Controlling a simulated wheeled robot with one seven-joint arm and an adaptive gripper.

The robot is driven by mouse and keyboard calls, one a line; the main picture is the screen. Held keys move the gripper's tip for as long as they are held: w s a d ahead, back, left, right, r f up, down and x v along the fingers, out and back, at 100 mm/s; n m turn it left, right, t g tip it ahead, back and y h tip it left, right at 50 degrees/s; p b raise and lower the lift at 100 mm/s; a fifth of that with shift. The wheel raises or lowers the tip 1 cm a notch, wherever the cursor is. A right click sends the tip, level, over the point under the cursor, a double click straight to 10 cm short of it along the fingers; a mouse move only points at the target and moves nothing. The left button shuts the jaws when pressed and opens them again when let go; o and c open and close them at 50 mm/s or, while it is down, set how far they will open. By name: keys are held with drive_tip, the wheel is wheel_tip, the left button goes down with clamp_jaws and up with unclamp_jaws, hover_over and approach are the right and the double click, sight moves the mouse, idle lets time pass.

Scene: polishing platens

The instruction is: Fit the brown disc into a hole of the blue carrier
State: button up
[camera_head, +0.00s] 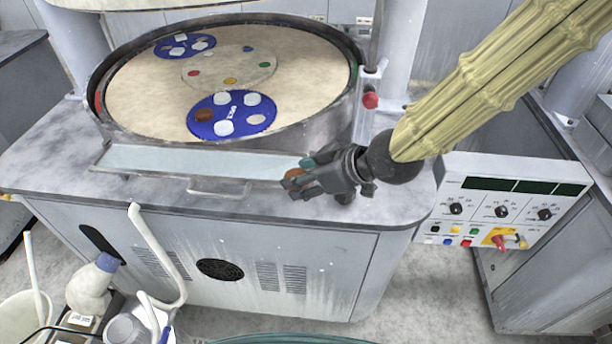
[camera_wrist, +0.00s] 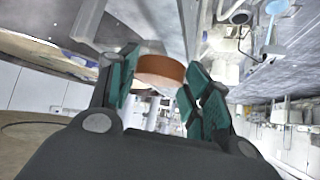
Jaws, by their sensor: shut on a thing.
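My gripper (camera_head: 297,177) is shut on a brown disc (camera_head: 294,173) above the front ledge of the machine. In the wrist view the disc (camera_wrist: 160,70) sits between the teal finger pads, its rim showing. The near blue carrier (camera_head: 206,130) lies on the beige platen, left of and behind my gripper. It holds several white discs and one brown disc (camera_head: 204,115); a beige round spot (camera_head: 256,119) at its right looks like an open hole. A second blue carrier (camera_head: 170,49) lies at the far left of the platen.
A raised metal rim (camera_head: 300,144) surrounds the platen (camera_head: 130,85). A pale tray (camera_head: 190,162) with a handle runs along the front. A control panel (camera_head: 503,205) stands at right, a red knob (camera_head: 370,100) by the rim, and a white hose (camera_head: 160,250) at front left.

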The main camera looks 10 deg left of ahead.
drive_tip(key=shift+w+a+p, duration=1.1)
drive_tip(key=shift+w+a, duration=1.7)
drive_tip(key=shift+w, duration=1.85)
drive_tip(key=shift+w+a+p, duration=1.05)
drive_tip(key=shift+w+a, duration=1.8)
drive_tip(key=shift+w, duration=1.75)
drive_tip(key=shift+w+a+p, duration=1.1)
drive_tip(key=shift+w+a, duration=1.7)
drive_tip(key=shift+w, duration=1.85)
drive_tip(key=shift+w+a+f, duration=0.15)
drive_tip(key=shift+w+f, duration=0.05)
drive_tip(key=shift+w, duration=0.05)
drive_tip(key=shift+w+a+f+b, duration=0.4)
drive_tip(key=shift+w+f+b, duration=0.25)
drive_tip(key=shift+f, duration=0.2)
drive_tip(key=shift+w+a+f+b, duration=0.35)
drive_tip(key=shift+w+f+b, duration=0.25)
drive_tip(key=shift+f, duration=0.25)
drive_tip(key=shift+f+b, duration=0.95)
drive_tip(key=shift+f, duration=0.3)
drive_tip(key=shift+s+f, duration=0.15)
drive_tip(key=shift+s+d+f, duration=0.1)
drive_tip(key=shift+s+f, duration=0.05)
drive_tip(key=shift+f, duration=0.15)
drive_tip(key=o, duration=1.1)
drive_tip(key=shift+f, duration=0.1)
